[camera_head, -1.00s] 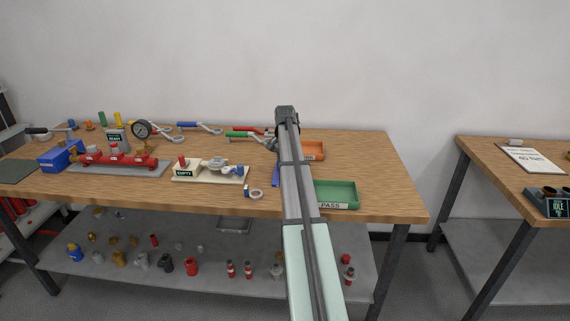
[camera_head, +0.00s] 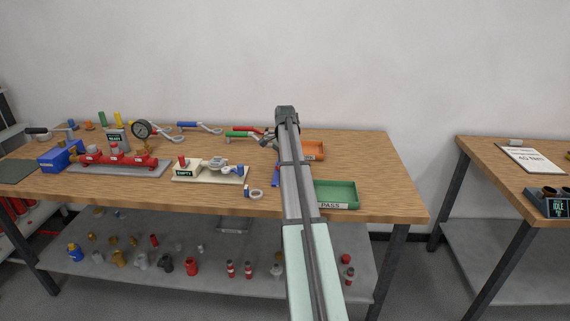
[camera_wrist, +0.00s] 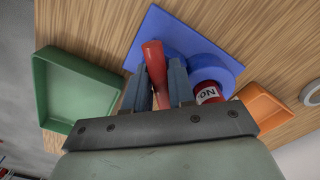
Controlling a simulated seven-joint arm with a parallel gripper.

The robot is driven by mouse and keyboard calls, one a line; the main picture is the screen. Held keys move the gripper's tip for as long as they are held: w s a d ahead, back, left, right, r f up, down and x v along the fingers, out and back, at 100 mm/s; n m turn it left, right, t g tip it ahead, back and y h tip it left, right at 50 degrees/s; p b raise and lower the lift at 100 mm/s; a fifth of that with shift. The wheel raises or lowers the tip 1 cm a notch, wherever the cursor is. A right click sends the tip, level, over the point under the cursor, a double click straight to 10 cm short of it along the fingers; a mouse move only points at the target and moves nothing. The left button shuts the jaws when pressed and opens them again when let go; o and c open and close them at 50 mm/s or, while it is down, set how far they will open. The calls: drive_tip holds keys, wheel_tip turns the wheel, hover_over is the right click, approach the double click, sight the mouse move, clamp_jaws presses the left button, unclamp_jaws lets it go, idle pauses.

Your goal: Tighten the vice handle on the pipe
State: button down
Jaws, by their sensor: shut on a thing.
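The vice in the wrist view is a blue body on a square blue base (camera_wrist: 150,24), standing on the wooden bench. Its red handle (camera_wrist: 153,58) rises between the fingers of my gripper (camera_wrist: 158,80), which is shut on it. A red cylindrical part with a white lettered band (camera_wrist: 207,93) sits beside the handle, at the round blue part of the vice. I cannot tell how tightly it is clamped. In the head view my arm hides the gripper and most of the vice; only a blue edge (camera_head: 276,181) shows left of the arm.
A green tray (camera_head: 356,204) marked PASS lies right of my arm, with an orange tray (camera_head: 322,151) behind it. A cream board marked EMPTY (camera_head: 210,179), a red manifold (camera_head: 120,162) with a gauge, and several coloured-handled wrenches stand left. The bench's right end is clear.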

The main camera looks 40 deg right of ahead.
drive_tip(key=shift+m, duration=0.3)
drive_tip(key=shift+m, duration=1.7)
drive_tip(key=shift+m, duration=1.7)
drive_tip(key=shift+m, duration=0.7)
drive_tip(key=c, duration=0.9)
unclamp_jaws()
drive_tip(key=shift+o, duration=0.2)
